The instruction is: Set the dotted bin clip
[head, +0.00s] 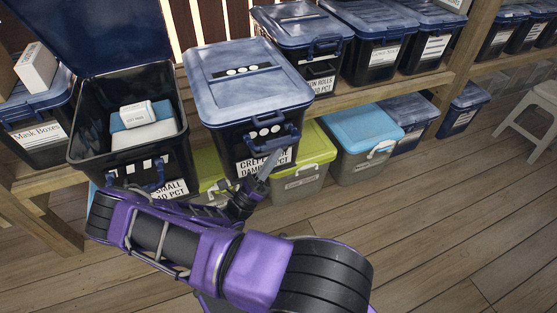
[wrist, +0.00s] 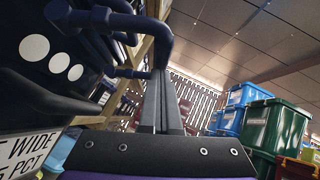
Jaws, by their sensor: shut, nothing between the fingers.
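The dotted bin (head: 248,145) is black with a blue lid (head: 240,80) that lies over its top. White dots show on the lid and on the front wall. Its blue clip (head: 286,141) is at the upper front, and in the wrist view the clip (wrist: 103,20) stands out from the wall. My gripper (head: 271,168) is shut and empty, just below the clip in front of the label. In the wrist view the fingertips (wrist: 160,74) are together beside the clip's lower bar; I cannot tell whether they touch.
An open bin (head: 87,125) with its lid raised and white boxes inside stands at left. More lidded bins (head: 303,45) line the shelf to the right. A green-lidded bin (head: 315,150) and a light-blue-lidded bin (head: 362,130) sit below. The wooden floor (head: 430,210) at right is clear.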

